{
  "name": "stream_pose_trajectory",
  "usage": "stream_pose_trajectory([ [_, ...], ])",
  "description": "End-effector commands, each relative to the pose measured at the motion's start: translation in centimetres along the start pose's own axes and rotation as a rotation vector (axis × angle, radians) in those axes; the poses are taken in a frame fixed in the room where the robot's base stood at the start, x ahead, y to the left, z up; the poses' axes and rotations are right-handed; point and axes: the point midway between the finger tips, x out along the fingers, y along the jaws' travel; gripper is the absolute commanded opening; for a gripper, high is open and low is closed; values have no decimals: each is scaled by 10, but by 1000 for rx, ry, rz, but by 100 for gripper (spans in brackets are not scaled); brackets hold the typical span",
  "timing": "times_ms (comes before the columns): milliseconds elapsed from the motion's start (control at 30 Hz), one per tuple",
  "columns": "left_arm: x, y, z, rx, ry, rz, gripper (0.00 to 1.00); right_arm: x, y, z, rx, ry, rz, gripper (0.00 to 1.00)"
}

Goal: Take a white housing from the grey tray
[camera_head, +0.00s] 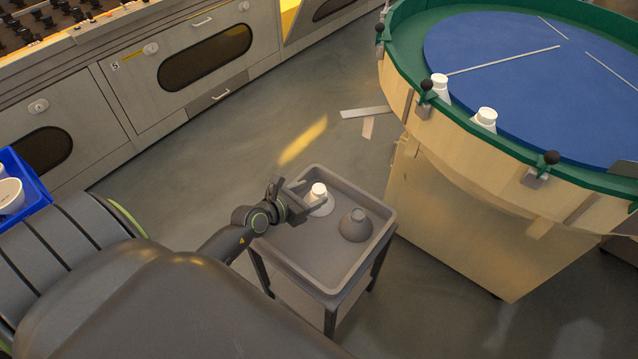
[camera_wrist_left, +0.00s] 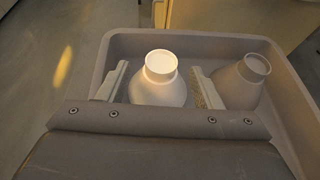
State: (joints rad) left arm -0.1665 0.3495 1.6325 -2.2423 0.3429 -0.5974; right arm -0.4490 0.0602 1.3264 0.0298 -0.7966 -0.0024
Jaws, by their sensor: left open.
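A white housing (camera_head: 318,194) stands upright in the grey tray (camera_head: 333,277), toward its back left. A second, grey housing (camera_head: 356,226) stands to its right in the tray. My left gripper (camera_head: 297,199) is open at the white housing. In the left wrist view the two fingers (camera_wrist_left: 160,84) are on either side of the white housing (camera_wrist_left: 160,88), with a small gap on each side. The grey housing (camera_wrist_left: 241,80) is just beyond the right finger there. My right gripper is not in view.
The tray tops a small dark-legged stand. A round table with a green rim (camera_head: 402,69) and blue top (camera_head: 535,85) stands at the right, with white housings (camera_head: 485,119) at its edge. A blue bin (camera_head: 31,183) is at the far left. Grey cabinets (camera_head: 160,90) line the back.

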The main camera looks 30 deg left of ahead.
Motion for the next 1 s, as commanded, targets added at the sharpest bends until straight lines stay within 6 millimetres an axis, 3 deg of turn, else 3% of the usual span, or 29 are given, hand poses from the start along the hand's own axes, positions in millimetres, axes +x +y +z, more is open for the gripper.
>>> stream_pose_trajectory([
  [267,15,0,0,0,0,0,59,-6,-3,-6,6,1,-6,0],
  [633,55,-1,1,-1,1,0,59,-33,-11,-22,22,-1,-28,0],
  [1000,60,-1,2,0,1,0,59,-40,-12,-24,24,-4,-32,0],
])
